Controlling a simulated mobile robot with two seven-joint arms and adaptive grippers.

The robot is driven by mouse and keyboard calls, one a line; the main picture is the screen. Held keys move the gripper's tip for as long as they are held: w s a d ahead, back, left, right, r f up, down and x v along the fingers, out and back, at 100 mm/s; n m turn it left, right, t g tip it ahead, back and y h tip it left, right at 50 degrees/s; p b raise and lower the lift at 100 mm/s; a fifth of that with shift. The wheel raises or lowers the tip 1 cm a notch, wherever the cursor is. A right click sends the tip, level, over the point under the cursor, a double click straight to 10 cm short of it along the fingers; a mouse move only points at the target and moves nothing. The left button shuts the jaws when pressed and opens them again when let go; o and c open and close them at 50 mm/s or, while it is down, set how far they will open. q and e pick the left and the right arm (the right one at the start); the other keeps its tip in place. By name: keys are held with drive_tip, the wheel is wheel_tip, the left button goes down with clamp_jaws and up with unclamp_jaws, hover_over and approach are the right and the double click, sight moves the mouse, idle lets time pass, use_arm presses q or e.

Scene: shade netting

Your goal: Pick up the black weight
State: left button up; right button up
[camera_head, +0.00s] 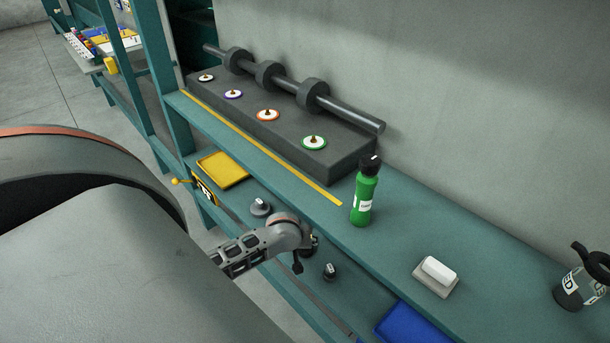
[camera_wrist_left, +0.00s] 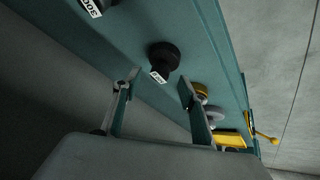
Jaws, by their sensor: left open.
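A black weight (camera_wrist_left: 163,58) with a white label stands on the teal lower shelf. In the left wrist view it is beyond and between the spread fingertips, and the fingers do not touch it. A second dark weight (camera_wrist_left: 98,8), labelled with what looks like 300, is at the upper left there. In the head view a dark weight (camera_head: 330,270) shows just right of my left gripper (camera_head: 303,254); the gripper hides part of the shelf behind it. My left gripper is open and empty, and it also shows in the left wrist view (camera_wrist_left: 157,82). My right gripper is not in view.
A grey weight (camera_head: 260,207) and a yellow tray (camera_head: 222,170) are on the lower shelf to the left. A blue tray (camera_head: 412,325) lies to the right. The upper shelf (camera_head: 400,225) overhangs, with a green bottle (camera_head: 363,200) near its front edge.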

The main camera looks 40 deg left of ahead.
use_arm(q)
drive_tip(key=shift+x, duration=0.75)
clamp_jaws()
drive_tip(key=shift+d+r, duration=0.1)
